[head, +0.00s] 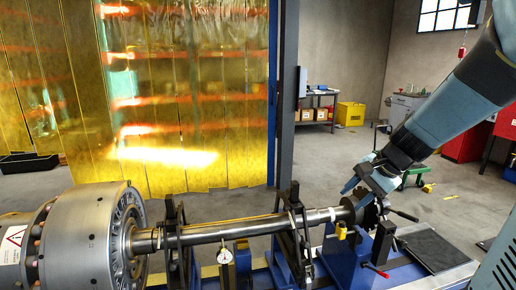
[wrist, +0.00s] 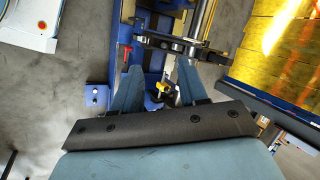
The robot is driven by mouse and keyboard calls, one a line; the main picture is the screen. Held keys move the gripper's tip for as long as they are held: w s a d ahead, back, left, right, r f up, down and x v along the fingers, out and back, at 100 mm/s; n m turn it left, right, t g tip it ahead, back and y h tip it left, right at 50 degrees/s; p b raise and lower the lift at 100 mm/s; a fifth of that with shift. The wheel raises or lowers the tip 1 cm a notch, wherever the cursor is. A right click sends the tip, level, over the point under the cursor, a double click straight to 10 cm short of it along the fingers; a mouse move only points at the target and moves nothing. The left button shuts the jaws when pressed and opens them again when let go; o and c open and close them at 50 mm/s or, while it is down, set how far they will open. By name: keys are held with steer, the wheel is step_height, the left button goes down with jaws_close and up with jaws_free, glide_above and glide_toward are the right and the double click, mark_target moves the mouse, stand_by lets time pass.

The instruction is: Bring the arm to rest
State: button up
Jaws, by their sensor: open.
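My gripper (head: 366,186) hangs at the right end of the rotor stand in the head view, with my arm coming down from the upper right. The long steel shaft (head: 240,228) lies across the stand.
A large grey drive housing (head: 85,235) stands at the left. A yellow padlock (head: 341,231) and a red-tipped lever (head: 374,270) are near the disc. A dark mat (head: 434,252) lies to the right. Yellow strip curtains (head: 190,100) hang behind; the floor between curtain and bench is open.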

steer(key=s+r+n+h, duration=0.2)
steer(key=s+r+n, duration=0.2)
steer(key=s, duration=0.3)
steer(key=s+a+r+n+t+h, duration=0.1)
steer(key=s+r+n+h, duration=0.1)
steer(key=s+r+n, duration=0.2)
steer(key=s+n, duration=0.2)
steer(key=s, duration=0.2)
steer(key=shift+a+r+t+h, duration=0.15)
steer(key=shift+a+t+h, duration=0.05)
steer(key=shift+t+h, duration=0.1)
